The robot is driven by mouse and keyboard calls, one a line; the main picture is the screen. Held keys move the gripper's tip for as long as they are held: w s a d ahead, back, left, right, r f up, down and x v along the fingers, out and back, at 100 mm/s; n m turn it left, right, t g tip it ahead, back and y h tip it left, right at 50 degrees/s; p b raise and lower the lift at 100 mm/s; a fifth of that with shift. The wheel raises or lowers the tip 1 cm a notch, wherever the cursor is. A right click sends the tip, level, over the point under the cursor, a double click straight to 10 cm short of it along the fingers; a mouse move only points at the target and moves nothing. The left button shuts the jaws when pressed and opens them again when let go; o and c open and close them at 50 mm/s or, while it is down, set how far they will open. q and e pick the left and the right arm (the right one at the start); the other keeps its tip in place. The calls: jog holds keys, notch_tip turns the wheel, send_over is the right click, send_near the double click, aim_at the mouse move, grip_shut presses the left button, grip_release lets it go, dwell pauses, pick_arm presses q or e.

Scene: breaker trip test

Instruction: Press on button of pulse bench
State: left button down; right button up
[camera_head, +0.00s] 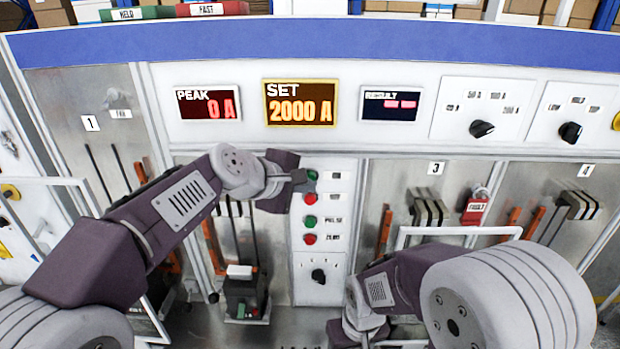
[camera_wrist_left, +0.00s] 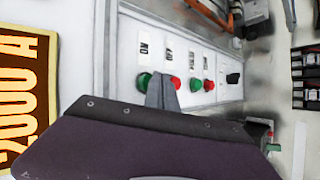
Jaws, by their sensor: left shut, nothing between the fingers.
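The pulse bench's white button column (camera_head: 327,255) holds a top green button (camera_head: 313,175), a red button (camera_head: 309,198), a lower green button (camera_head: 310,222) and a lower red one (camera_head: 309,239). My left gripper (camera_head: 301,178) is shut and empty, its tip at the top green button and partly covering it. In the left wrist view the fingers (camera_wrist_left: 161,92) stand between the top green button (camera_wrist_left: 144,81) and the upper red button (camera_wrist_left: 176,83). I cannot tell whether they touch the green button. My right arm is low in the head view; its gripper fingers do not show.
Above, the PEAK display (camera_head: 208,103) reads 0 A and the SET display (camera_head: 300,103) reads 2000 A. A black rotary knob (camera_head: 318,276) sits below the buttons. Bays with rails and handles flank the column; a red padlock tag (camera_head: 474,208) hangs in bay 3.

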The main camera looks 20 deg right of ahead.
pick_arm(q)
jog(key=shift+w+d+p, duration=0.15)
jog(key=shift+w+p, duration=0.15)
jog(key=shift+w, duration=0.25)
dwell(0.7)
jog(key=shift+s, duration=0.2)
jog(key=shift+s+a+b, duration=0.25)
jog(key=shift+s+b, duration=0.2)
jog(key=shift+s, duration=0.25)
jog(key=shift+s, duration=0.1)
jog(key=s+b, duration=0.1)
jog(key=s, duration=0.1)
jog(key=s+a, duration=0.1)
jog(key=s, duration=0.1)
jog(key=shift+s+a+b, duration=0.2)
jog(key=shift+s+b, duration=0.1)
jog(key=shift+b, duration=0.05)
